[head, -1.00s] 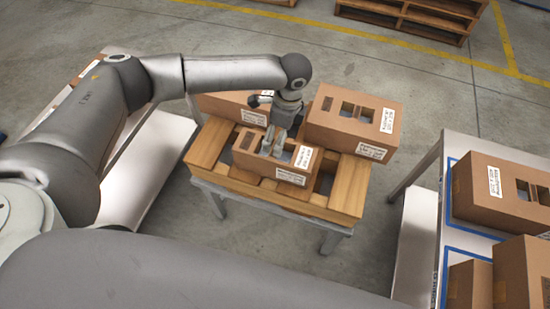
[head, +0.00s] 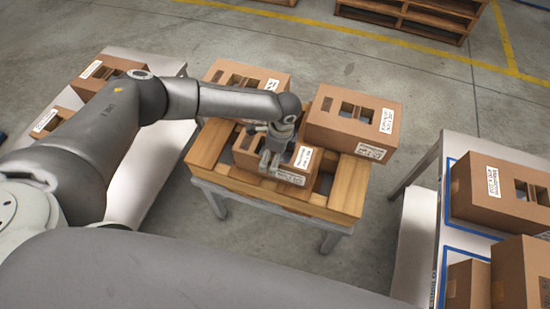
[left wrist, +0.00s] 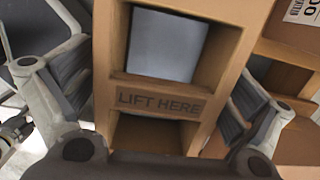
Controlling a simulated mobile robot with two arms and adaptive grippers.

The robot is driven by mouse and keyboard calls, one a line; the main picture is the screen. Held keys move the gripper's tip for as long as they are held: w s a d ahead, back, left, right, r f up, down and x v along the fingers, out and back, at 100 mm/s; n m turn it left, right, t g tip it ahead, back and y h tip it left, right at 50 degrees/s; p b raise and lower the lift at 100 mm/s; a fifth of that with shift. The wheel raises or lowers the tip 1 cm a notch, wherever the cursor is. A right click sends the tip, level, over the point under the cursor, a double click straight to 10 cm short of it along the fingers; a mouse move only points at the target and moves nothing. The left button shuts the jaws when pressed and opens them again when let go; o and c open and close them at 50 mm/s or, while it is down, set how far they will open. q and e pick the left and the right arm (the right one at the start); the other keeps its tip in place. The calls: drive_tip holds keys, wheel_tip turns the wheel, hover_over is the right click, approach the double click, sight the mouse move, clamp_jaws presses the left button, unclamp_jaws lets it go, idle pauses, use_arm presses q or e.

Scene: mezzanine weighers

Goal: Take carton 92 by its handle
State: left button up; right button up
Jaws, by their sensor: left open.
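A small brown carton (head: 244,157) with a white label stands on the wooden pallet under my left gripper; its number is too small to read. In the left wrist view the carton's handle is a bar (left wrist: 160,103) marked LIFT HERE, between two openings in the carton's top. My left gripper (head: 269,160) is open over the carton, pointing down. In the left wrist view its fingers (left wrist: 160,95) are spread to the left and right of the bar, with nothing between them gripped. My right gripper is out of view.
The wooden pallet (head: 343,197) rests on a grey stand. A larger carton (head: 335,122) stands close to the right, another carton (head: 222,75) behind. Side tables with cartons flank it, one at left (head: 170,70), one at right (head: 437,185).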

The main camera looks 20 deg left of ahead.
use_arm(q)
drive_tip(key=shift+c, duration=0.4)
drive_tip(key=c, duration=1.7)
drive_tip(key=shift+r, duration=0.2)
